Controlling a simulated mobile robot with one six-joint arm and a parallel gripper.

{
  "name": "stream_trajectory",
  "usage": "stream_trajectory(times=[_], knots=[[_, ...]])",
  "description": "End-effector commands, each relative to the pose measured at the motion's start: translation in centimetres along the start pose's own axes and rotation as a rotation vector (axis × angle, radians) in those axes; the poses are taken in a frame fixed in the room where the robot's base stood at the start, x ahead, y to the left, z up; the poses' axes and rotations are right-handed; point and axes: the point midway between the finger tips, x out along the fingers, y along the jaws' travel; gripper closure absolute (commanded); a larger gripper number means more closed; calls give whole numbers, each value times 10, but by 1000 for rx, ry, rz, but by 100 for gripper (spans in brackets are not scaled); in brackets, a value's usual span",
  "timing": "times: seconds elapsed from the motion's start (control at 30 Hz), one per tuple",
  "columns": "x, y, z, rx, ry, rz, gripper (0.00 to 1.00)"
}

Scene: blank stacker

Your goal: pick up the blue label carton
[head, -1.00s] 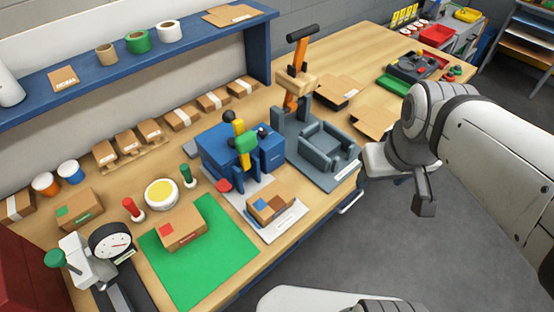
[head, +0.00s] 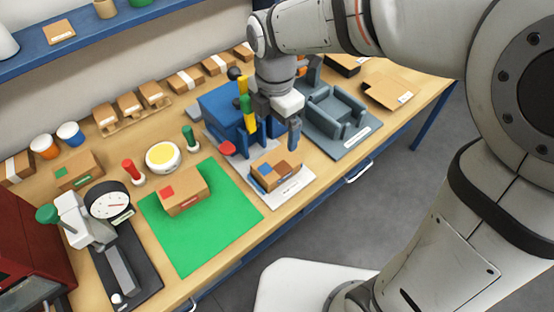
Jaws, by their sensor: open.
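The blue label carton (head: 274,178) is a small brown box with a blue patch on top. It sits on a white plate (head: 297,187) in front of the blue machine (head: 218,108). My gripper (head: 281,138) points down above and slightly behind the carton in the picture, apart from it and empty. One dark finger shows clearly at its right. The other finger is hard to make out against the blue machine.
A red label carton (head: 183,191) lies on a green mat (head: 219,232) to the left. A green label carton (head: 78,171) stands further back. The machine's yellow-and-green lever (head: 247,112) rises close left of my gripper. A grey fixture (head: 335,112) stands to the right.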

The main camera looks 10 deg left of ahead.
Motion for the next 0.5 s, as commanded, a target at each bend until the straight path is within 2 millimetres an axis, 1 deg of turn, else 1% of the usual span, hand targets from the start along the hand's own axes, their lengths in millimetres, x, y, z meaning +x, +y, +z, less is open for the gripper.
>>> stream_trajectory(times=[0.03,0.1,0.3,0.4,0.5], knots=[[12,-1,0,1,2,-6,11],[27,-1,0,3,2,-7,11],[66,-2,1,5,1,-5,11],[78,-1,1,5,1,-4,11],[84,-1,1,6,0,-1,11]])
